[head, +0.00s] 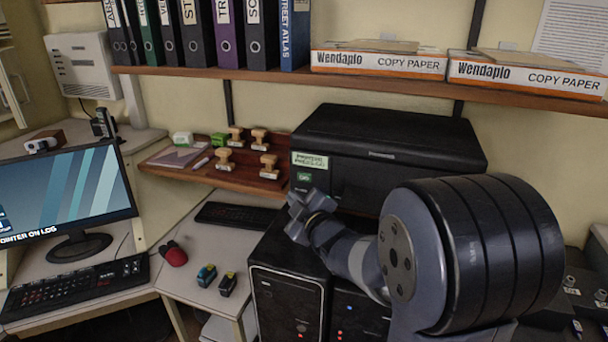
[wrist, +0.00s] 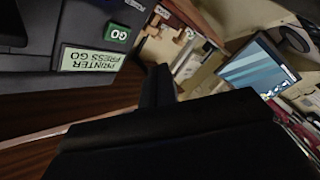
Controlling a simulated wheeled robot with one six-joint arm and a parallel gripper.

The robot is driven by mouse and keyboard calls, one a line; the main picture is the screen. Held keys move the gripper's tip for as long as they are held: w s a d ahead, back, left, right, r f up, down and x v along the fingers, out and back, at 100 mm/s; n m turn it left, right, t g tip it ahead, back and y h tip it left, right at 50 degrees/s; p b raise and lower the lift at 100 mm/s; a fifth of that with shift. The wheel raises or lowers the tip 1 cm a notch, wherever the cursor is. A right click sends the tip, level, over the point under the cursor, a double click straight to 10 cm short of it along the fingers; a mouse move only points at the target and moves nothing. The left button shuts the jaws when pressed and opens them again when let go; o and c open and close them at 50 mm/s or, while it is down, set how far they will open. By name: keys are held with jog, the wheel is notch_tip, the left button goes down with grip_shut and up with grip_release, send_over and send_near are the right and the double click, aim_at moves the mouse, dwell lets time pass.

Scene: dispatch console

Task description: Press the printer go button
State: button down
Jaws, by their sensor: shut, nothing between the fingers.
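The black printer (head: 390,150) stands on the wooden shelf at the centre right of the head view. The small green GO button (head: 304,177) sits just under the label. In the wrist view, the GO button (wrist: 117,35) and the label (wrist: 92,60) show at the upper left. My gripper (head: 297,203) is shut and empty, a little below the button in the head view. The dark fingers (wrist: 157,88) appear apart from the button in the wrist view.
Black computer towers (head: 288,295) stand below my gripper. Wooden-handled stamps (head: 260,138) stand on the shelf left of the printer. A shelf with binders and paper boxes (head: 378,63) runs above.

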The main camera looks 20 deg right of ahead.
aim_at(305, 177)
jog(key=shift+w+d+p, duration=0.2)
jog(key=shift+w+d, duration=0.35)
jog(key=shift+w, duration=0.25)
jog(key=shift+w+d+p, duration=0.25)
jog(key=shift+w+d, duration=0.25)
jog(key=shift+w, duration=0.3)
jog(key=shift+w+d+p, duration=0.2)
jog(key=shift+w+d, duration=0.35)
jog(key=shift+w, duration=0.25)
jog(key=shift+w+d, duration=0.1)
jog(key=shift+w, duration=0.05)
